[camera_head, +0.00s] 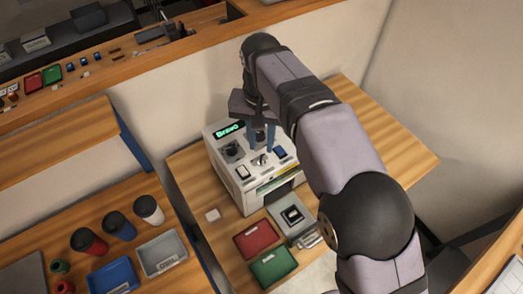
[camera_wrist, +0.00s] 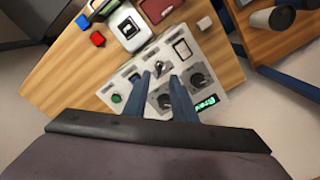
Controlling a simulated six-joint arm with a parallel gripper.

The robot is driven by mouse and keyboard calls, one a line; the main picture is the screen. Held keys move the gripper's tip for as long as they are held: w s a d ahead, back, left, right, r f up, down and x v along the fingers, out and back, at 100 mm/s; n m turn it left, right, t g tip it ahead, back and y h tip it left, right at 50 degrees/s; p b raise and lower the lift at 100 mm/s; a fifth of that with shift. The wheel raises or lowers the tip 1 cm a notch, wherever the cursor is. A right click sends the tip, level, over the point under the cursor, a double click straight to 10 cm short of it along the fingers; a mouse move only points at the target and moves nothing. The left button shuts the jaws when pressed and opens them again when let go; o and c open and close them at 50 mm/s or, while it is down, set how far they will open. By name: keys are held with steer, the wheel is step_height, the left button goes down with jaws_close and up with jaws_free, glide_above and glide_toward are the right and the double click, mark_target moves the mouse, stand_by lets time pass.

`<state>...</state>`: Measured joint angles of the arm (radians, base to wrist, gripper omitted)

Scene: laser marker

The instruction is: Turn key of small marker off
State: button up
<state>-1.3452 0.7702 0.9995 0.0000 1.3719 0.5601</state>
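The small marker (camera_head: 232,187) is a white box with a green lit display reading "Bravo" on its top panel; it stands on the wooden table. In the wrist view its panel (camera_wrist: 219,100) fills the middle. The key (camera_wrist: 160,68) is a small silver piece on a round base; in the head view the key (camera_head: 260,160) sits near the panel's front middle. My gripper (camera_wrist: 160,76) points down at the panel with its two blue fingers apart, one on each side of the key. In the head view my gripper (camera_head: 260,148) is just above it. Contact cannot be told.
Two dark knobs (camera_wrist: 197,79) and a white rocker switch (camera_wrist: 182,47) sit close to the fingers. A red tray (camera_head: 256,240), a green tray (camera_head: 273,266) and a grey fixture (camera_head: 292,217) lie before the marker. Cups (camera_head: 118,226) stand on the left table.

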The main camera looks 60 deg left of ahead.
mark_target(261, 160)
steer(key=shift+f+p, duration=0.85)
steer(key=shift+f, duration=1.95)
steer(key=shift+c, duration=0.7)
jaws_close()
